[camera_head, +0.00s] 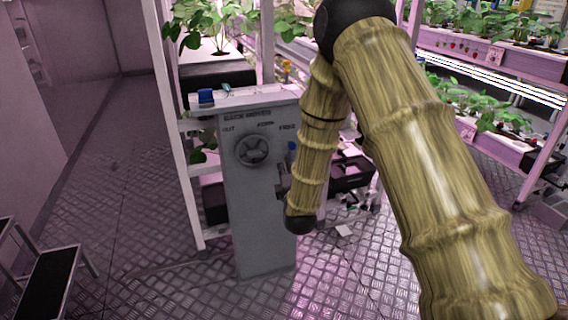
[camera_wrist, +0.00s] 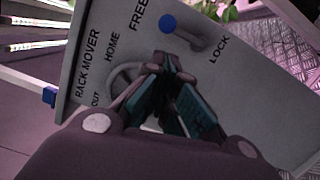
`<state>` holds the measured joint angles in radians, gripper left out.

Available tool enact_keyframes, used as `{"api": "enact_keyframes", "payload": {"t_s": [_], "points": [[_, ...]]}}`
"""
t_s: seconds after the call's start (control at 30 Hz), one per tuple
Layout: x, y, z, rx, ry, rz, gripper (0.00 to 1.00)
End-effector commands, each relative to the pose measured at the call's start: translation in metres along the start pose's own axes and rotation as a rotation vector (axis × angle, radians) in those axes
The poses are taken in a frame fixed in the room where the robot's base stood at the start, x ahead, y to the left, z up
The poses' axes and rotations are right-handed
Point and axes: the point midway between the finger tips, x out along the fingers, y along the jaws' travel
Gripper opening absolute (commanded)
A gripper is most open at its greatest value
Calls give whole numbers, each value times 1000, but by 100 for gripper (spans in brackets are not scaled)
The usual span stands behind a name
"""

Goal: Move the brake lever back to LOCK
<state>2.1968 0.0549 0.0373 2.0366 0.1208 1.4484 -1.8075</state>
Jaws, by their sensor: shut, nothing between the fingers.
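The knob also shows small in the head view (camera_head: 292,146), partly beside my arm. My gripper (camera_wrist: 168,66) is shut and empty in front of the panel, just below the lever in the wrist view, apart from the knob. In the head view my gripper (camera_head: 283,184) is partly hidden by my arm.
A round handwheel (camera_head: 252,150) is on the panel, left of the lever, under OUT and HOME; my fingers partly cover it in the wrist view. A blue item (camera_head: 206,96) sits on the panel's top. Plant racks (camera_head: 500,60) stand right. Floor at left is open beyond a step stool (camera_head: 50,280).

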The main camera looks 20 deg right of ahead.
Motion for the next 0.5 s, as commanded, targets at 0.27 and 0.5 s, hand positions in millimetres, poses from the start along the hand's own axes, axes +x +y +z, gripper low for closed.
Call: {"api": "enact_keyframes", "payload": {"t_s": [0.27,0.5], "points": [[43,-1,1,3,-2,1,0],[75,-1,0,2,-1,-1,0]]}}
